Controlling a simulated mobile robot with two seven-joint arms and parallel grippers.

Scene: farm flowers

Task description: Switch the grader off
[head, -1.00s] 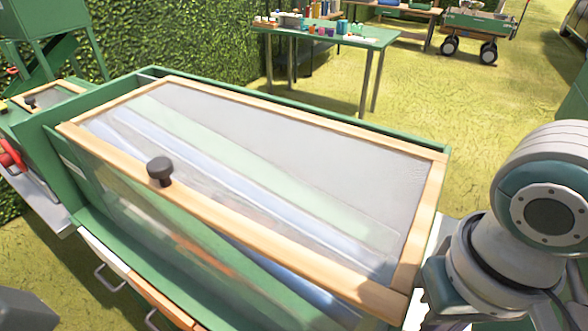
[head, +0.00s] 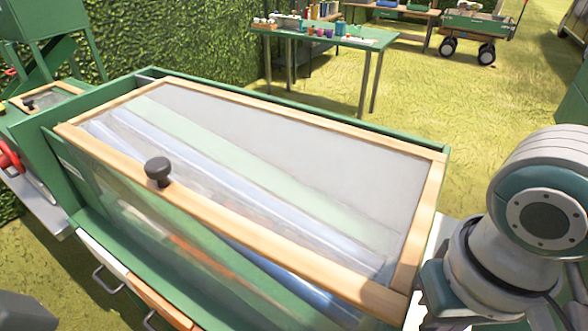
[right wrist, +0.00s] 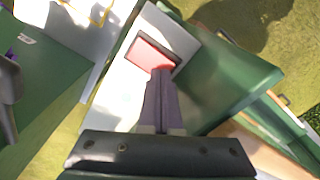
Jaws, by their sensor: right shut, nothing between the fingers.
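The grader (head: 110,255) is a long green machine with a closed, wood-framed clear lid (head: 280,262) and a dark round knob (head: 158,170) on the lid. In the right wrist view, a red rectangular rocker or button (right wrist: 145,52) in a dark frame sits on a pale panel (right wrist: 117,85). My right gripper (right wrist: 162,72) is shut and empty, with its tips at the lower right edge of the red part. I cannot tell whether they touch it. The head view does not show the red part or the right gripper. My left gripper is not in view.
A green table (head: 375,42) with small pots and bottles stands behind, near a hedge (head: 190,45). A green cart (head: 472,24) stands at the back right. The grass right of the grader is open.

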